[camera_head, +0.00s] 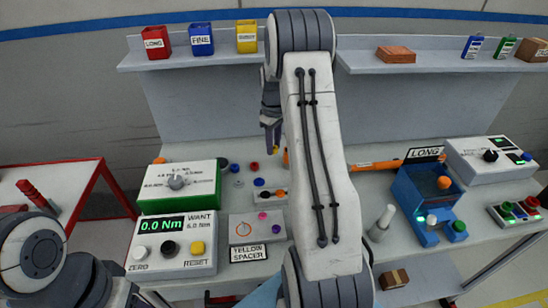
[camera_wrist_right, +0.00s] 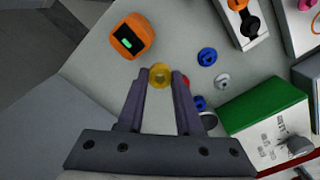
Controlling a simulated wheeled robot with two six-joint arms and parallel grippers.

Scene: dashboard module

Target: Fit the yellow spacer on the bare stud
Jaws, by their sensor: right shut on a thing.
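My right gripper (camera_wrist_right: 160,78) is shut on the yellow spacer (camera_wrist_right: 160,74), a ring held between its fingertips above the table in the right wrist view. In the head view this gripper (camera_head: 271,122) is partly hidden by my own right arm. The white panel labelled YELLOW SPACER (camera_head: 257,229) stands on the table at the centre, with a orange circle and pink and purple parts on its top. I cannot make out which stud is bare. My left arm shows at the lower left of the head view, but its gripper fingers do not show.
Loose blue (camera_wrist_right: 207,55), grey-blue (camera_wrist_right: 222,80) and red (camera_head: 255,166) pieces lie on the table. A green-sided box with a dial (camera_head: 178,186) and a readout box (camera_head: 172,246) stand left of the panel. A blue fixture (camera_head: 425,200) stands at right. An orange device (camera_wrist_right: 132,37) lies near the spacer.

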